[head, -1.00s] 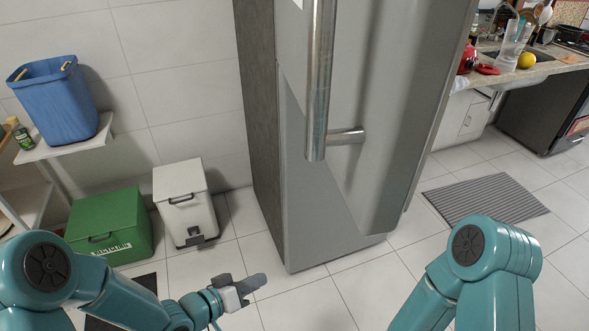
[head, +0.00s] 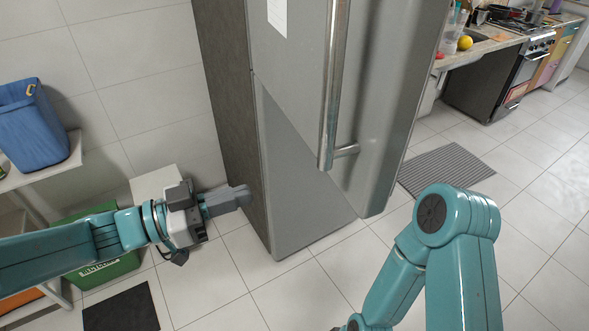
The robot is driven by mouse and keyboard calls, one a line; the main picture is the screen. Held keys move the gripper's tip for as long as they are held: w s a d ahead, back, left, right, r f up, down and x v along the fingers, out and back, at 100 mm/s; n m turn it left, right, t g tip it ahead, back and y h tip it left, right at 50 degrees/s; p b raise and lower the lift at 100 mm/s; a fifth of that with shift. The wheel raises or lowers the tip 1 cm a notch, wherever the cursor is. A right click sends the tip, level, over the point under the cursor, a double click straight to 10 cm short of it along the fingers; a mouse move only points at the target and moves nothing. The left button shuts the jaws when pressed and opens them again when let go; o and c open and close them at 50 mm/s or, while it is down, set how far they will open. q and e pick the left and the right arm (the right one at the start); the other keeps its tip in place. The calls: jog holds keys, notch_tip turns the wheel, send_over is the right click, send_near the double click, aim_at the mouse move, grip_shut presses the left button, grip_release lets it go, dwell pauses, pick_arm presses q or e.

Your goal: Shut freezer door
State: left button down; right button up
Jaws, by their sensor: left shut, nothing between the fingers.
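The tall grey freezer (head: 285,205) stands in the middle of the view with its dark side panel (head: 228,110) to the left. Its door (head: 385,90) has a long vertical metal handle (head: 332,85). The door's lower edge slants away from the cabinet front, so it looks swung out; I cannot tell how far. My left gripper (head: 243,196) is shut and empty, in front of the dark side panel in the picture and left of the handle. I cannot tell whether it touches the panel. My right gripper is out of view; only its arm shows.
A white bin (head: 150,184) and a green box (head: 105,275) are partly hidden behind my left arm. A blue bin (head: 35,125) stands on a shelf at left. A striped mat (head: 445,170) lies right of the freezer. Open tiled floor (head: 310,285) lies in front.

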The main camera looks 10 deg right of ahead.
pick_arm(q)
jog(key=p+x, duration=0.2)
jog(key=x, duration=1.2)
jog(key=shift+d+f, duration=0.15)
jog(key=shift+w, duration=0.15)
